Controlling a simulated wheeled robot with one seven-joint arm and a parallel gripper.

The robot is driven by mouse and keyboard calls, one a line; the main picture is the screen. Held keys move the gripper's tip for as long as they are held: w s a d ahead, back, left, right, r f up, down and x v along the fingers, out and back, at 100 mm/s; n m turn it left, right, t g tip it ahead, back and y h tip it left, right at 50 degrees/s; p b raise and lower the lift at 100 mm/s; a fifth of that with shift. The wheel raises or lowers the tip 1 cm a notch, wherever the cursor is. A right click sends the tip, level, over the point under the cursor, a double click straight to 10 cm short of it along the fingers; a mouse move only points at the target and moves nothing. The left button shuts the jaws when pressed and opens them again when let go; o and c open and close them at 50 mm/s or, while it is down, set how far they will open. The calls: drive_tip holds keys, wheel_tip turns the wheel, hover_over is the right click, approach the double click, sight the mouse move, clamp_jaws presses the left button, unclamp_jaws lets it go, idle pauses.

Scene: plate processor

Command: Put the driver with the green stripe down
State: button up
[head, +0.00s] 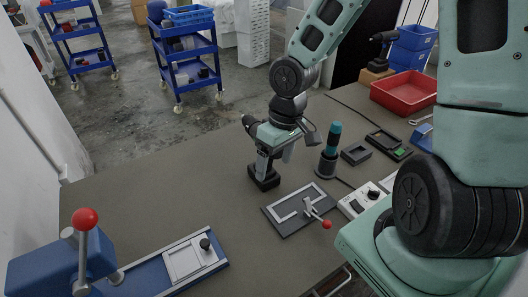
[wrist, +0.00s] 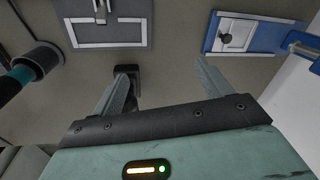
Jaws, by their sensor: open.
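A dark cordless driver (head: 264,168) stands upright on its battery base on the grey-brown table in the head view. My gripper (head: 273,143) is right at its upper part and covers some of it. I cannot make out a green stripe on it. In the wrist view my gripper (wrist: 165,70) has its two fingers wide apart. The driver's dark base (wrist: 127,70) shows there by the left finger, partly hidden by it. The space in the middle between the fingers shows bare table.
A grey plate fixture (head: 300,210) with a red-knobbed clamp lies right of the driver. A dark cylinder with a teal top (head: 329,150) stands behind it. A blue lever press (head: 150,270) is at front left. Another driver (head: 381,50) stands at the back. Table left of the driver is clear.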

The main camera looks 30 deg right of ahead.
drive_tip(key=w+d+r+m+t+y+p, duration=0.35)
drive_tip(key=w+d+r+t+p, duration=0.2)
drive_tip(key=d+r+p, duration=0.55)
drive_tip(key=shift+m+g, duration=0.45)
drive_tip(key=b+x, duration=0.1)
drive_tip(key=x, duration=0.3)
drive_tip(key=d+b+x, duration=0.1)
drive_tip(key=x, duration=0.3)
drive_tip(key=d+f+b+x, duration=0.1)
drive_tip(key=b+x, duration=0.1)
drive_tip(key=x, duration=0.2)
drive_tip(key=shift+w+f, duration=0.35)
drive_tip(key=shift+w+p+x, duration=0.2)
drive_tip(key=shift+p+x, duration=0.05)
drive_tip(key=shift+x, duration=0.8)
drive_tip(key=shift+w+p+x, duration=0.2)
drive_tip(key=shift+x, duration=0.9)
drive_tip(key=shift+w+f, duration=0.25)
drive_tip(key=shift+f, duration=0.25)
drive_tip(key=shift+c, duration=0.3)
